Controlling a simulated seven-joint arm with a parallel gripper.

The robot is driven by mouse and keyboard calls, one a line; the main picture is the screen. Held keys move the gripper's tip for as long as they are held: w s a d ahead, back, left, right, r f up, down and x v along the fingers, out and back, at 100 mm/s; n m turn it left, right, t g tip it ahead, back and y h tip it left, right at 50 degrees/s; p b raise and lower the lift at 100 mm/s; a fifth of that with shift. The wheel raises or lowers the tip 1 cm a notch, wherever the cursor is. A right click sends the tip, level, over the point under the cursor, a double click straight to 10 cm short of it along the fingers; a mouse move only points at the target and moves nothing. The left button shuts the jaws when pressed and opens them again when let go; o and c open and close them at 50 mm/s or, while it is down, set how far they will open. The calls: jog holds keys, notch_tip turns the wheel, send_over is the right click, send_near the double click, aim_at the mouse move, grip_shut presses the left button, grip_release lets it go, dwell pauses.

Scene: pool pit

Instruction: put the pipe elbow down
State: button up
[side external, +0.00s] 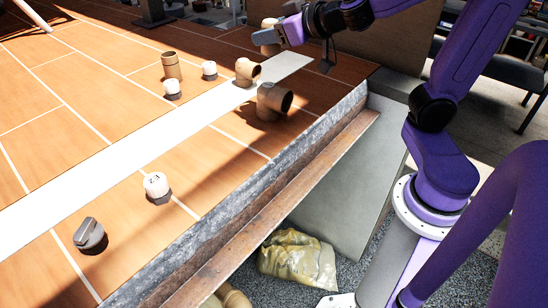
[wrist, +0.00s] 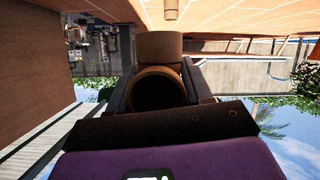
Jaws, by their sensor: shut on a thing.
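A tan pipe elbow (wrist: 160,46) is between the two dark fingers of my gripper (wrist: 156,82) in the wrist view, its dark round opening facing the camera. In the side external view, my gripper (side external: 282,35) is at the far end of the tiled deck, shut on this elbow (side external: 266,39). The fingers partly hide the elbow, and I cannot tell whether it touches the deck. Two other tan elbows, one smaller (side external: 247,70) and one larger (side external: 274,101), rest nearer on the deck.
The orange tiled deck (side external: 105,100) has a white strip (side external: 130,155) and a stone edge dropping to the pit. A tan upright coupling (side external: 171,66), white caps (side external: 157,185) and a grey plug (side external: 90,236) stand apart. A yellowish bag (side external: 298,258) lies below.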

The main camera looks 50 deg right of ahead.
jog(key=shift+w+d, duration=0.1)
jog(key=shift+w+a, duration=0.15)
jog(key=shift+a, duration=0.2)
jog(key=a+f+n+y, duration=0.3)
jog(key=a+n+y, duration=0.1)
jog(key=a, duration=2.8)
jog(key=shift+g+y, duration=0.3)
jog(key=shift+g, duration=0.1)
jog(key=w+a+f, duration=0.6)
jog(key=w, duration=0.1)
jog(key=w+a+f, duration=0.2)
jog(key=w+f, duration=0.1)
jog(key=w, duration=0.1)
jog(key=shift+a, duration=0.4)
jog(key=shift+w+a+f, duration=0.1)
jog(key=shift+f, duration=0.15)
notch_tip(320, 180, down, 2)
jog(key=shift+w+f, duration=0.1)
jog(key=shift+a+f, duration=0.1)
jog(key=shift+f, duration=0.4)
